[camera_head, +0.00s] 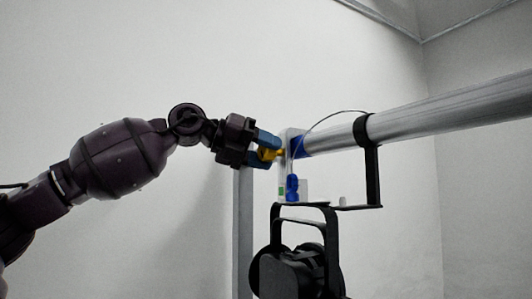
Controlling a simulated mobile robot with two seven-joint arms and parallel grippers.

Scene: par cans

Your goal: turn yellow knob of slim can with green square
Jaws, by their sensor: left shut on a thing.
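My left gripper (266,146) comes in from the left and is shut on the yellow knob (270,155). Its blue fingers lie above and below the knob. The knob sits at the left side of a slim pale clamp piece (283,175) at the end of the pipe. A small green square (281,191) shows low on that piece. The black can (297,270) hangs below it from a black yoke (331,236). The can's lower part is cut off by the picture edge. My right gripper is not in view.
A thick grey pipe (450,103) with a blue end band runs off to the right. A black bracket (372,175) and a thin cable hang from it. A grey post (243,235) stands behind. The left side below my arm is clear.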

